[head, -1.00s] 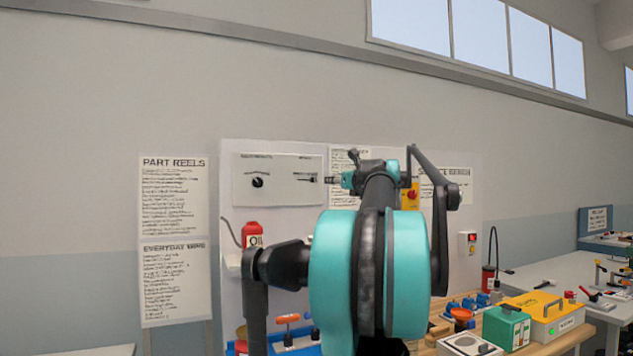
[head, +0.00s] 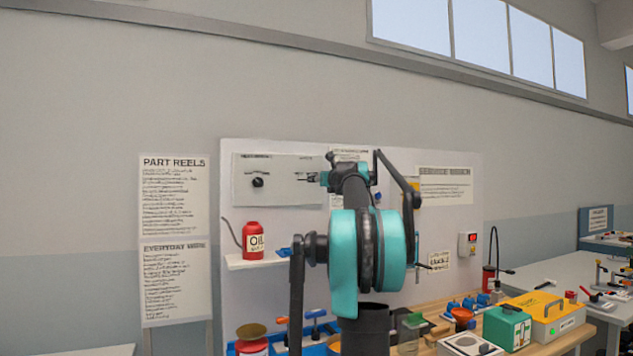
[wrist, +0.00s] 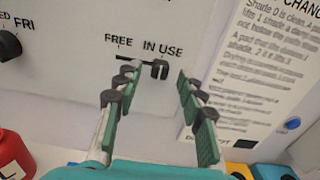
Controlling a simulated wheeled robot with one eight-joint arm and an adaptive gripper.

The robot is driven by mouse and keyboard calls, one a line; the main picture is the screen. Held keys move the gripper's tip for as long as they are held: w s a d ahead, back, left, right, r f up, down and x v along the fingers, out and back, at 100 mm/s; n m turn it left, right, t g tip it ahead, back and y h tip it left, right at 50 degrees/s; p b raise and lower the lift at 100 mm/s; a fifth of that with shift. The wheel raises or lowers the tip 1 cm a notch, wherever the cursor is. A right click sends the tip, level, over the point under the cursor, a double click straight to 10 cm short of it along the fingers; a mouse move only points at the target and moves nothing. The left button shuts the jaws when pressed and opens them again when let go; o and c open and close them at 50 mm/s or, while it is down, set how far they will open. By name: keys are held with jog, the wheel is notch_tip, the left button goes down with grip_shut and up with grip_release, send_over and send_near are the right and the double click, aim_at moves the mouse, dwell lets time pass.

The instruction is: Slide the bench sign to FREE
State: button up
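The bench sign (wrist: 137,58) is a slot in a pale panel, marked FREE at left and IN USE at right. Its dark slider knob (wrist: 160,69) stands at the right end of the slot, under IN USE. My gripper (wrist: 158,80) is open, with one green-padded finger on either side of the knob in the wrist view. I cannot tell whether the fingertips reach past the knob or touch it. In the head view my gripper (head: 314,178) is at the panel's right part and hides some of the sign.
A day dial (wrist: 9,46) is left of the sign on the same panel (head: 278,196). A printed notice (wrist: 240,75) is to the right. A red oil can (head: 253,241) stands on a shelf below. A green box (head: 507,327) and a yellow case (head: 545,315) are on the bench.

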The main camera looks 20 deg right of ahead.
jog(key=shift+w, duration=0.95)
jog(key=shift+c, duration=0.5)
grip_shut()
